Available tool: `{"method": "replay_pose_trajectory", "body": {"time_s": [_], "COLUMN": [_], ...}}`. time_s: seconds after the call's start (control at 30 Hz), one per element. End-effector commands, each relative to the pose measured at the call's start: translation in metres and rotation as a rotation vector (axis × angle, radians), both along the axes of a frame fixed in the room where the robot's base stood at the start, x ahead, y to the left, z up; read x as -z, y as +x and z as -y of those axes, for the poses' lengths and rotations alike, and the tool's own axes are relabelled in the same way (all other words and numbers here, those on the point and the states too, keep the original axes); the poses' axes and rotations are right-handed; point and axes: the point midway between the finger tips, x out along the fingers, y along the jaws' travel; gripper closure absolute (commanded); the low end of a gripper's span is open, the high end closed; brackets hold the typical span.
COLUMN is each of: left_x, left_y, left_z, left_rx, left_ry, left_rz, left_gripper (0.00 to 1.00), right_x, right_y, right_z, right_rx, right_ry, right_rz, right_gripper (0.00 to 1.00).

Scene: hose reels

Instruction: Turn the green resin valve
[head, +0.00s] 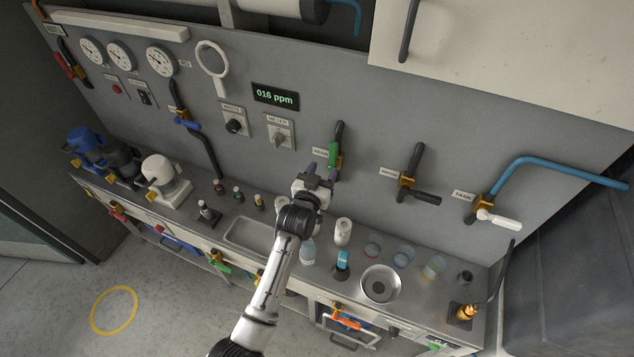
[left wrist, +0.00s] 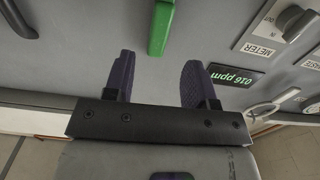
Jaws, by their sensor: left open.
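The green valve handle (head: 334,155) is on the wall panel, on a black pipe, its length roughly along the pipe. My left gripper (head: 321,171) is open and empty, just below and left of the handle, its fingers pointing at the panel. In the left wrist view the green handle (left wrist: 161,27) lies ahead of the two purple fingertips (left wrist: 155,78), between their lines but apart from them. The valve's label is partly hidden by the gripper. My right gripper is not in view.
To the right are a dark-handled valve (head: 425,197) and a white-handled tank valve (head: 498,220). A METER knob (head: 279,138) and a 016 ppm display (head: 275,97) are left of the green valve. Below, the bench holds a sink (head: 235,240), a white cylinder (head: 343,231) and a round bowl (head: 381,284).

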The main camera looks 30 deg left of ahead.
Motion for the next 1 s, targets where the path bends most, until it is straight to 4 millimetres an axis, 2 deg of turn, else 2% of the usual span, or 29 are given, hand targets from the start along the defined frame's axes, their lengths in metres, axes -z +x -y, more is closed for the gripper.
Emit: {"method": "replay_pose_trajectory", "body": {"time_s": [0.1, 0.3, 1.0], "left_x": [0.001, 0.000, 0.000], "left_y": [-0.017, -0.033, -0.037], "left_z": [0.003, 0.006, 0.006], "left_rx": [0.000, 0.000, 0.000], "left_ry": [-0.001, -0.001, -0.006], "left_rz": [0.000, -0.001, 0.001], "left_gripper": [0.49, 0.49, 0.49], "right_x": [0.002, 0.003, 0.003], "right_y": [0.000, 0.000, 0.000], "right_z": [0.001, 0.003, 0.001], "right_rx": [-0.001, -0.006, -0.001], "right_ry": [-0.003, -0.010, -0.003], "right_rz": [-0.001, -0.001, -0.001], "right_gripper": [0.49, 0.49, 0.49]}}
